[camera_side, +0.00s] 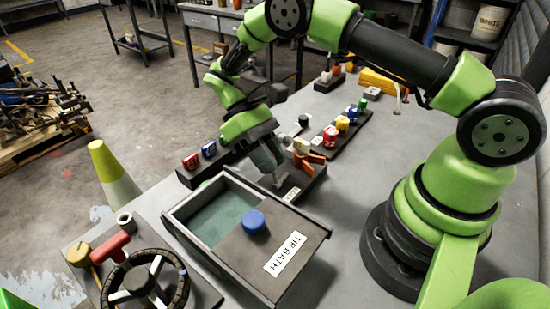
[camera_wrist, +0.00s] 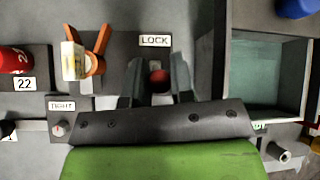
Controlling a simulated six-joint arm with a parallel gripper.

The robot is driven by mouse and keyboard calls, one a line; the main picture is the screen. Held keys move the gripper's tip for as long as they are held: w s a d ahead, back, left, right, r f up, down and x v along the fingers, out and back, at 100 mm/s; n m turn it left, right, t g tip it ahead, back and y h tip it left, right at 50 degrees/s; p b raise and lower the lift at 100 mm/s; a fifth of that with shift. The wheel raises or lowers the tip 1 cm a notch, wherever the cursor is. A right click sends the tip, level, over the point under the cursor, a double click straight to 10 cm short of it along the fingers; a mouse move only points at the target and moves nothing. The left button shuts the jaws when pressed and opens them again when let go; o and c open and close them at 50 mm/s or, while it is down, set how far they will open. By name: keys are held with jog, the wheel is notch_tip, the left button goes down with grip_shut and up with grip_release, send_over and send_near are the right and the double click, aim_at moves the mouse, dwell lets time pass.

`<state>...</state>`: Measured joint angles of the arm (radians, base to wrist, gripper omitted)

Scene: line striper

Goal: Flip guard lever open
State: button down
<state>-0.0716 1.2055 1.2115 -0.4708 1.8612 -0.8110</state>
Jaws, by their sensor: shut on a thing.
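My gripper (camera_side: 272,178) is low over a dark fixture plate beside the tip bath in the side view. The red knob appears to be the end of the lever, next to a white LOCK label (camera_wrist: 155,40); the lever's shaft is mostly hidden. On the same fixture, an orange forked piece (camera_wrist: 97,62) stands with a pale yellow block (camera_wrist: 74,60), apart from my fingers.
The tip bath box (camera_side: 316,236) with a blue-knobbed lid (camera_side: 254,222) stands close beside my gripper. Racks of numbered coloured pieces (camera_side: 330,137) lie behind. A handwheel (camera_side: 146,283) and a red handle (camera_side: 110,246) are at the front left. A TIGHT label (camera_wrist: 62,106) shows near a small dial.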

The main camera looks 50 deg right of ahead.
jog(key=shift+w+f+g, duration=0.2)
jog(key=shift+w+g, duration=0.15)
jog(key=shift+g, duration=0.25)
jog(key=shift+w, duration=0.1)
jog(key=c, duration=1)
grip_release()
jog(key=shift+r, duration=0.1)
notch_tip(320, 180, up, 10)
jog(key=shift+f, duration=0.1)
